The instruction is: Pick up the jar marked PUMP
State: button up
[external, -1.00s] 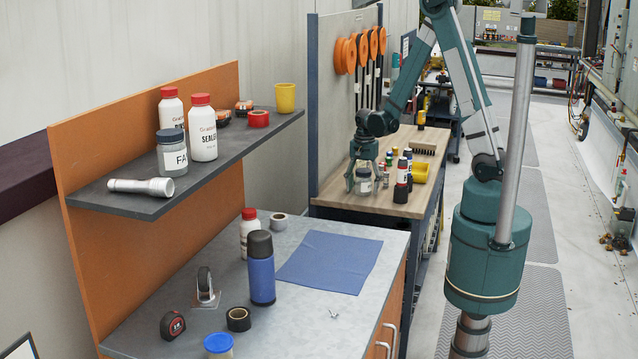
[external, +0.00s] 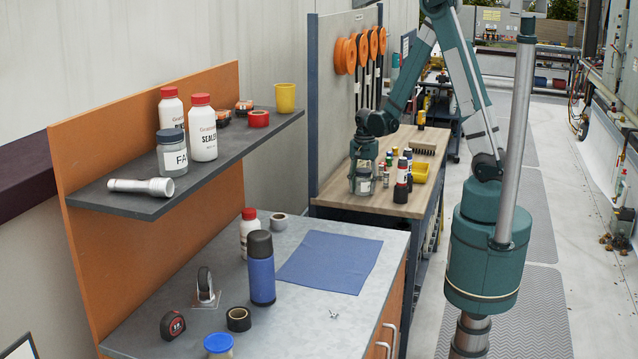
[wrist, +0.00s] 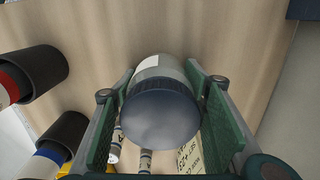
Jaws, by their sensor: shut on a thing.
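A jar (external: 363,186) with a dark lid and a pale label stands on the wooden bench, inside my gripper (external: 363,182). The print on its label is too small to read, so I cannot tell whether it says PUMP. In the wrist view, the jar's round dark lid (wrist: 160,112) faces the camera, with part of its pale body behind it. My gripper (wrist: 161,92) is shut on this jar, with one green finger on each side. Another jar (external: 172,158), whose label begins "FA", stands on the dark shelf.
Several dark-capped bottles and cans (external: 402,180) stand close to the right of the held jar, with a yellow bin (external: 420,172) beyond. A brush (external: 422,147) lies farther back on the wooden bench (external: 399,208). A panel (external: 330,110) rises along the bench's left side.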

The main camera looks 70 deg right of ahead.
aim_at(364, 170)
jog(key=shift+r, duration=0.1)
jog(key=shift+r+p, duration=0.4)
jog(key=shift+r, duration=4.5)
